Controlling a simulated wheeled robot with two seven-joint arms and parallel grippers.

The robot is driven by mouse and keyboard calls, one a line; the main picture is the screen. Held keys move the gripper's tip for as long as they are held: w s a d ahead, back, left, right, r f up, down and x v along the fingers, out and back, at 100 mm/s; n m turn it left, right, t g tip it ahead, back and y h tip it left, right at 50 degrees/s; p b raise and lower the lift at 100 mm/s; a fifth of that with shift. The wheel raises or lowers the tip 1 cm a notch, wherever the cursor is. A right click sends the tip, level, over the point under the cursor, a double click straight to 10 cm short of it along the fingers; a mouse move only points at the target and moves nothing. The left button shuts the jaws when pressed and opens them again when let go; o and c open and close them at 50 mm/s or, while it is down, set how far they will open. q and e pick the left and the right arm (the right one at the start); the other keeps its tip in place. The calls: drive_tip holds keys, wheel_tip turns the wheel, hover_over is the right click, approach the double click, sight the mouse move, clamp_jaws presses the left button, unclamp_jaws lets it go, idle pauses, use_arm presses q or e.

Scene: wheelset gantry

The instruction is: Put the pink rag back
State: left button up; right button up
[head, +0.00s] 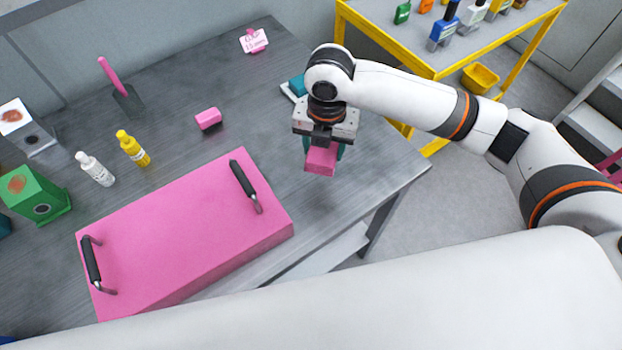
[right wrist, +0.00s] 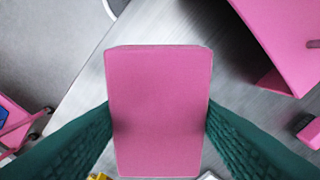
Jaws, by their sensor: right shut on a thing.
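The pink rag (head: 320,160) is a pink block held by my right gripper (head: 323,150) above the right part of the grey table. In the right wrist view the rag (right wrist: 160,115) sits between the two green fingers, which press on its sides. The table's edge shows beyond it. A second, smaller pink block (head: 208,119) lies on the table left of the gripper. My left gripper is not in view.
A large pink case (head: 180,225) with two black handles lies at the table's front. White (head: 95,170) and yellow (head: 133,149) bottles, a green box (head: 38,195) and a pink scraper (head: 120,90) stand left. A teal-and-white item (head: 297,86) lies behind my gripper. A yellow bench (head: 440,70) is at right.

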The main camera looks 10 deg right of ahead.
sight(310, 151)
drive_tip(key=n, duration=0.1)
drive_tip(key=a+n, duration=0.1)
drive_tip(key=n, duration=0.1)
drive_tip(key=f+n, duration=0.1)
drive_tip(key=n, duration=0.1)
drive_tip(key=shift+w+a, duration=0.2)
drive_tip(key=shift+w, duration=0.05)
drive_tip(key=n, duration=0.3)
drive_tip(key=a+f+n, duration=0.1)
drive_tip(key=shift+w+n, duration=0.2)
drive_tip(key=shift+n, duration=0.1)
wheel_tip(310, 151, down, 10)
drive_tip(key=shift+r+p, duration=0.15)
drive_tip(key=shift+p, duration=0.85)
drive_tip(key=shift+f, duration=0.25)
drive_tip(key=o, duration=1)
drive_tip(key=shift+c, duration=0.2)
drive_tip(key=shift+r, duration=0.2)
wheel_tip(310, 151, up, 12)
drive_tip(key=shift+b, duration=0.75)
